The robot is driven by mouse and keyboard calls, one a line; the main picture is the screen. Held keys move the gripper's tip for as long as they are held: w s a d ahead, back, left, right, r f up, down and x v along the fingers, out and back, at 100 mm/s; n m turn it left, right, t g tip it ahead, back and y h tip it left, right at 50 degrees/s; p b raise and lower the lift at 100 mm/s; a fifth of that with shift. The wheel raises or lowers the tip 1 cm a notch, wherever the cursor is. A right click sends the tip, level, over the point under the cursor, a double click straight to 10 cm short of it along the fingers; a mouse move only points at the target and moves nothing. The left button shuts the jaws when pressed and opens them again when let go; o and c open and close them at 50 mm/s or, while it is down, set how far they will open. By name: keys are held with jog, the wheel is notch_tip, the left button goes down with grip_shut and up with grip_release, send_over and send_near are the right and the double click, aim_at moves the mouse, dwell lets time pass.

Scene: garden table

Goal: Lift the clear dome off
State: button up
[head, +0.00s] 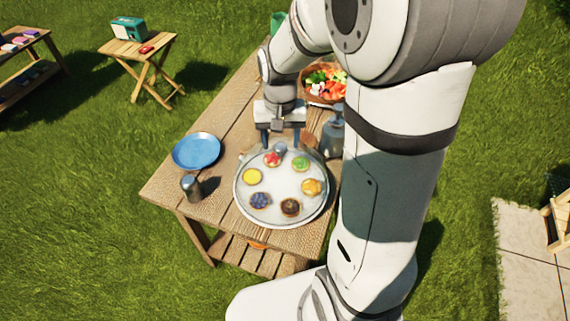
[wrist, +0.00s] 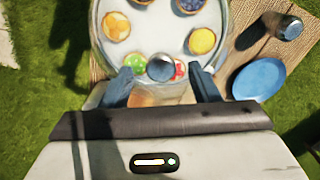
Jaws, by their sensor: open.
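The clear dome shows by its round grey knob (head: 280,149) and a faint outline. It covers a round pale tray (head: 283,226) with several coloured tarts on it. In the wrist view the knob (wrist: 160,67) lies between my two blue-grey fingertips, with a gap on each side. My gripper (head: 280,142) is open and empty, at the far side of the dome; it also shows in the wrist view (wrist: 161,74). I cannot tell how far the fingertips are above or below the knob.
The wooden table (head: 165,190) also holds a blue plate (head: 197,151), a metal shaker (head: 191,187), a grey jug-like item (head: 333,136) close right of my gripper, and a food basket (head: 324,101) behind. Bare wood shows around the plate.

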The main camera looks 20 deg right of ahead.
jog(key=shift+f, duration=0.85)
jog(key=shift+c, duration=0.4)
grip_shut()
jog(key=shift+r, duration=0.1)
